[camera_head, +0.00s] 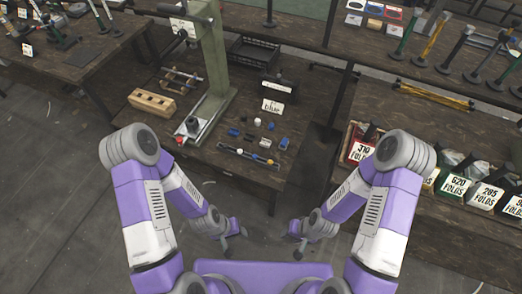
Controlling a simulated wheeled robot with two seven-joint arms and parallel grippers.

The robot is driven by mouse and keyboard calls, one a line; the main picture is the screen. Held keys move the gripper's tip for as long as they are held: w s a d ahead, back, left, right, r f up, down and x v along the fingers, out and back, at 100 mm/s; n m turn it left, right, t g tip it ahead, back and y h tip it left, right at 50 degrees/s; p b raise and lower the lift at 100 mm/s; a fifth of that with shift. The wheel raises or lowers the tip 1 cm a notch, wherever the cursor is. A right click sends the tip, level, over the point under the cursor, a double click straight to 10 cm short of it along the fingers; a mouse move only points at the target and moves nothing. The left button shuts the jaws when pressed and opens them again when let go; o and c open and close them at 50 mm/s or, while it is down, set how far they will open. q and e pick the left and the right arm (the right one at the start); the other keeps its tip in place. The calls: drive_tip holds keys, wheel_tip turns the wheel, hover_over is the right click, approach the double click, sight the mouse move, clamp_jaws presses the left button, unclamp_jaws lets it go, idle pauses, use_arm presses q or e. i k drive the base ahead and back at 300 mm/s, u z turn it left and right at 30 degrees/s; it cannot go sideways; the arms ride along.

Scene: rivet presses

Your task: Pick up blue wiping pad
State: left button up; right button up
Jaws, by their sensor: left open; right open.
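Several small blue and dark pieces lie on the front right part of the dark wooden bench (230,163). One blue piece (284,143) near the bench's right edge may be the blue wiping pad, but it is too small to tell. A small white sign (272,107) reading "blue" stands behind these pieces. My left gripper (234,240) is open and empty in front of the bench's front edge. My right gripper (298,246) is open and empty to its right. Both are apart from the pieces.
A green press (216,65) stands on the bench, with a wooden block (152,102) to its left and a black tray (254,53) behind. A strip with several small parts (248,156) lies along the front.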

sight(285, 142)
drive_tip(key=u, duration=0.4)
drive_tip(key=i, duration=1.1)
drive_tip(key=z, duration=0.7)
